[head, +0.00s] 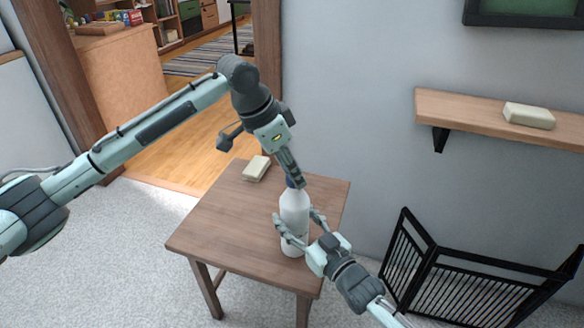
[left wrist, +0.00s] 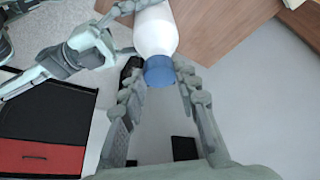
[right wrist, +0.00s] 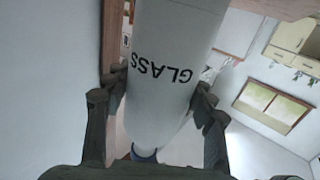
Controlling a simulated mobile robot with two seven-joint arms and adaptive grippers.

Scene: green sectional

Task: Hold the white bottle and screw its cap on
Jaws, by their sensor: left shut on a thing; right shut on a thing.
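The white bottle (head: 294,208) stands upright on the small wooden table (head: 215,232). Its blue cap (left wrist: 159,71) sits at the mouth, in line with the bottle; how far it is threaded cannot be seen. My left gripper (head: 294,179) comes from above and is shut on the cap, with a finger on each side in the left wrist view. My right gripper (head: 298,226) is shut around the bottle's body from the front right. In the right wrist view the bottle (right wrist: 172,60) lies between its fingers and bears the word GLASS.
A pale block (head: 256,168) lies on the table behind the bottle. A wooden wall shelf (head: 465,108) with another pale block (head: 529,115) is at right. A black folding rack (head: 440,285) stands on the floor right of the table. The table's left part is clear.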

